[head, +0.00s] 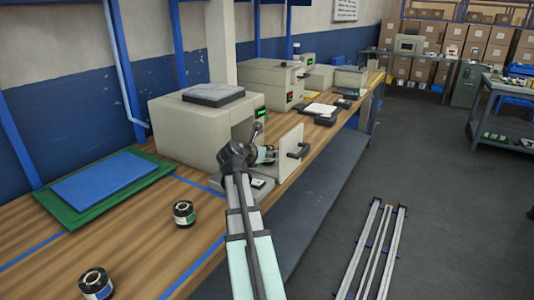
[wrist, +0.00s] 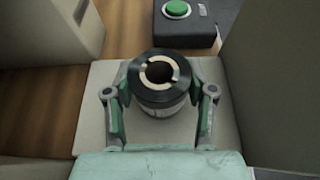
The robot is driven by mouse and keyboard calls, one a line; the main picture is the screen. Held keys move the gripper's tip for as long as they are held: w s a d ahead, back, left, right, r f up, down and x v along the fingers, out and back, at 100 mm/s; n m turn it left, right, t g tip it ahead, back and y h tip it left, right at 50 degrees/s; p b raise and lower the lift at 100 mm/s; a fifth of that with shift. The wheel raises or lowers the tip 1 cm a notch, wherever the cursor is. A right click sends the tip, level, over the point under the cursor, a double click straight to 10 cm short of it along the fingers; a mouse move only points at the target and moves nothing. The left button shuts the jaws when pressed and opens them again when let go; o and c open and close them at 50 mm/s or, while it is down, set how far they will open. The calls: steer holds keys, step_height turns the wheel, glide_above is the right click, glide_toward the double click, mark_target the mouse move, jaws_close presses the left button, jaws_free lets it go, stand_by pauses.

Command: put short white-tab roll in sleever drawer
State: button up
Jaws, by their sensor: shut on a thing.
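The roll (wrist: 160,78) is a short black cylinder with pale tab marks around its dark core hole and a pale label on its side. My gripper (wrist: 160,105) is shut on it, one finger on each side. The roll is upright over the light grey drawer floor (wrist: 100,85); I cannot tell whether it touches it. In the head view the sleever (head: 195,130) is a beige box with its drawer pulled out, showing the drawer front (head: 290,147) and its dark handle. My gripper (head: 265,157) is between the box and that front, and mostly hides the roll.
A blue mat on a green board (head: 105,178) lies at left. A green button box (wrist: 176,10) is close by. More machines (head: 275,83) stand farther back.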

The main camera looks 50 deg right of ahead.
steer(key=shift+f, duration=0.15)
steer(key=o, duration=1.3)
steer(key=shift+c, duration=0.2)
steer(key=p+v, duration=0.1)
steer(key=v, duration=1.1)
steer(key=shift+r, duration=0.25)
